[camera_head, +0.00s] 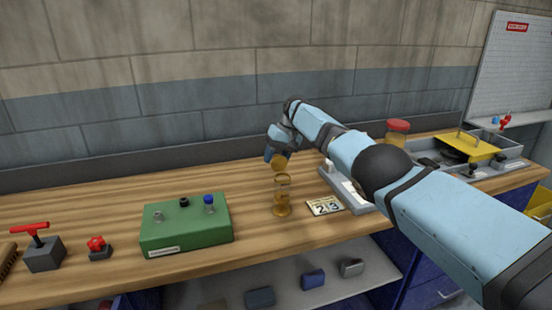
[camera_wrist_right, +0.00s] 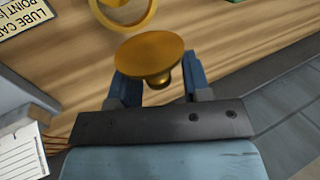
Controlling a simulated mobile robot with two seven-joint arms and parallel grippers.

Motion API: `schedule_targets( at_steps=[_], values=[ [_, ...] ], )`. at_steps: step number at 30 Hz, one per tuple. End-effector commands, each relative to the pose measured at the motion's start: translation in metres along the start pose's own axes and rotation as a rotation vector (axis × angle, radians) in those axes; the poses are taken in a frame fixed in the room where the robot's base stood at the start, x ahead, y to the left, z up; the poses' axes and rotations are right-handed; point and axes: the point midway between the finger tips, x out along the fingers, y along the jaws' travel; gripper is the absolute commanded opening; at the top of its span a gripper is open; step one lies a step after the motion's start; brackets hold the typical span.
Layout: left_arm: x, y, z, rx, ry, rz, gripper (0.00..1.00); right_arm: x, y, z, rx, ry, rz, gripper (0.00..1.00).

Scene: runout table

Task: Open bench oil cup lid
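The bench oil cup (camera_head: 282,196) stands upright on the wooden bench, amber with a brass-coloured rim. Its round rim also shows in the right wrist view (camera_wrist_right: 122,12). The brass lid (camera_head: 279,163) is off the rim, raised and tilted above the cup; whether a hinge joins them I cannot tell. In the right wrist view the lid (camera_wrist_right: 152,50) shows its disc and a small knob. My right gripper (camera_wrist_right: 160,85) has its fingers apart on either side of the knob, with a gap visible on the right. My left gripper is not in view.
A lube card (camera_head: 325,206) lies right of the cup. A green box (camera_head: 186,227) with knobs stands to the left, beyond it a red knob (camera_head: 96,245) and a red T-handle (camera_head: 31,228). A red-lidded jar (camera_head: 397,130) and a grey tray (camera_head: 497,168) are at right.

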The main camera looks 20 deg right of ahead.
Motion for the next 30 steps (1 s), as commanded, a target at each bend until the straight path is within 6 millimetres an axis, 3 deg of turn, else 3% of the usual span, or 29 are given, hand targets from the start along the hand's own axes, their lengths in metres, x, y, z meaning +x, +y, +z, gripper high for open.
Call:
schedule_targets(
  at_steps=[5, 8, 16, 20, 24, 30],
  values=[
    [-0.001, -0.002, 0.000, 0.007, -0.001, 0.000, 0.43, -0.009, 0.000, -0.001, 0.000, 0.002, -0.001, 0.44],
    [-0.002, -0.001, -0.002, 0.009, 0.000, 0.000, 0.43, -0.025, 0.000, -0.001, -0.001, 0.004, -0.001, 0.44],
    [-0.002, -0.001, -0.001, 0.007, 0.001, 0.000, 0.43, -0.089, -0.001, -0.001, 0.000, 0.004, -0.001, 0.44],
    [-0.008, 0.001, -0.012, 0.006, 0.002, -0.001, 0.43, -0.121, -0.003, 0.000, 0.001, -0.001, -0.001, 0.44],
    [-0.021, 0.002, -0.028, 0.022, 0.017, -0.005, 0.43, -0.131, -0.003, 0.000, 0.000, -0.001, -0.001, 0.44],
    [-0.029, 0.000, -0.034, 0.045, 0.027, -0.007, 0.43, -0.138, -0.002, 0.001, 0.000, -0.001, 0.000, 0.44]
  ],
)
